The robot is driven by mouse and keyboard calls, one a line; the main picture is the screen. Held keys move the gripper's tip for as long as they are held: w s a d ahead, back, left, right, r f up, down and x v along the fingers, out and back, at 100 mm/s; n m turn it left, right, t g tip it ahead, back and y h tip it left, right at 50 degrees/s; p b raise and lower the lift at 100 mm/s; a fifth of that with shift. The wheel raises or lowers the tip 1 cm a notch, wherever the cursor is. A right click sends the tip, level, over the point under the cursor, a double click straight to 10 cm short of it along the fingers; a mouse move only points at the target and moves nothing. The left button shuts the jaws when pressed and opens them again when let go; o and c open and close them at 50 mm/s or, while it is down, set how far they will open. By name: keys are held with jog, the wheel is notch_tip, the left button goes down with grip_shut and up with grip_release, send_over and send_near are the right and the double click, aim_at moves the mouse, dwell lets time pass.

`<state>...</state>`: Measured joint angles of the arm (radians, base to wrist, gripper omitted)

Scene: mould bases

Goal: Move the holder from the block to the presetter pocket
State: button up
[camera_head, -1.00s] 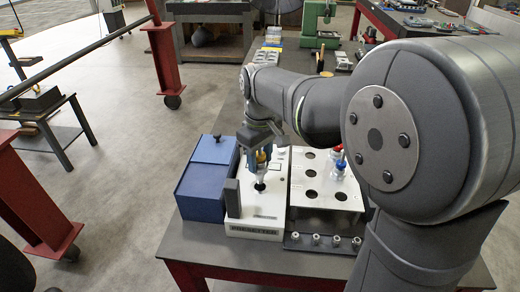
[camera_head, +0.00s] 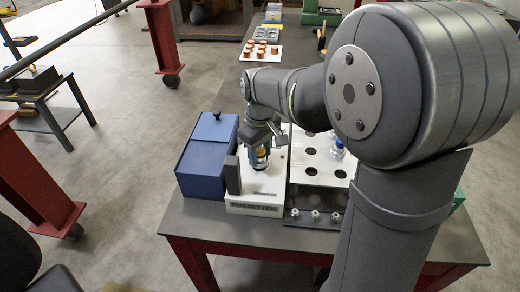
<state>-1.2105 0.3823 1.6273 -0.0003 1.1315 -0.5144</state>
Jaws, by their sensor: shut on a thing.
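The block (camera_head: 322,178) is a white plate with several dark holes, right of the presetter. A blue-topped holder (camera_head: 338,149) stands in it.
A blue lidded box (camera_head: 207,158) stands close against the presetter's left. A dark strip with several small pale studs (camera_head: 314,215) lies before the block. Copper pieces (camera_head: 262,51) sit on a white plate farther back. My arm covers the block's right side.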

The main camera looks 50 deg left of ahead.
jog(key=o, duration=1.5)
jog(key=shift+c, duration=0.2)
jog(key=shift+r, duration=0.1)
notch_tip(320, 180, up, 17)
jog(key=shift+r, duration=0.15)
notch_tip(320, 180, down, 17)
jog(key=shift+f, duration=0.2)
jog(key=shift+r, duration=0.35)
